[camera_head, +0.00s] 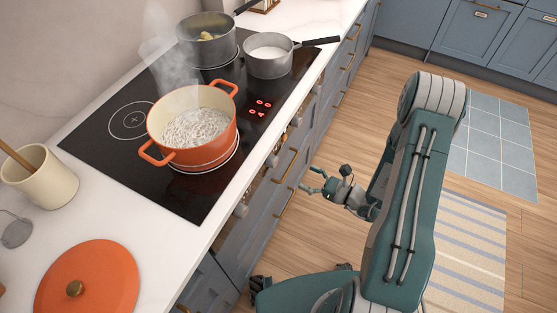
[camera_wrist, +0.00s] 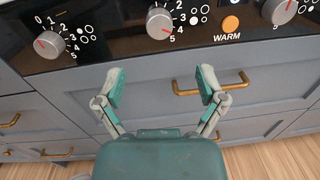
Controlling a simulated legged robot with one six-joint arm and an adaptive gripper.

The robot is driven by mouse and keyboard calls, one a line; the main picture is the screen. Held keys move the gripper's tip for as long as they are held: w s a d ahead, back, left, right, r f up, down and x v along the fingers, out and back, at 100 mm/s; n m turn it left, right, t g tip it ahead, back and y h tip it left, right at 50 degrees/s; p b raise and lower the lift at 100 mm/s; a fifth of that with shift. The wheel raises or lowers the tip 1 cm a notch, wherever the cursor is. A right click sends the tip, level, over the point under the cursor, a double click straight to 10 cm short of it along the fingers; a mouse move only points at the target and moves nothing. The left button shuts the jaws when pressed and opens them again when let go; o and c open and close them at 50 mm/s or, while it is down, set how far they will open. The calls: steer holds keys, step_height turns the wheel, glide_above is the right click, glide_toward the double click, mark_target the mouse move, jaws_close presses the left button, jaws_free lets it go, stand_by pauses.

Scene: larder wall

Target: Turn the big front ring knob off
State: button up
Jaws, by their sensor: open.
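A row of silver knobs runs along the black front panel under the hob. The wrist view shows a left knob (camera_wrist: 49,44), a middle knob (camera_wrist: 160,23) and a right knob (camera_wrist: 278,10), each with numbers and small ring symbols beside it. Red pointer marks show on them; I cannot tell which knob is the big front ring's. An orange pot (camera_head: 192,128) of steaming, bubbling white contents stands on the large near ring of the hob (camera_head: 120,160). My gripper (camera_wrist: 160,84) is open and empty, below the middle knob and apart from it; the head view shows it right of the counter front (camera_head: 309,180).
An orange WARM button (camera_wrist: 230,23) sits between the middle and right knobs. Brass drawer handles (camera_wrist: 213,87) stick out below the panel. Two grey saucepans (camera_head: 268,56) stand farther back, one with a handle over the counter edge. The wooden floor (camera_head: 290,240) beside the counter is clear.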

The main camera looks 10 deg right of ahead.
mark_target(276, 163)
steer(key=x, duration=1.1)
steer(key=shift+s, duration=0.1)
steer(key=c, duration=1.1)
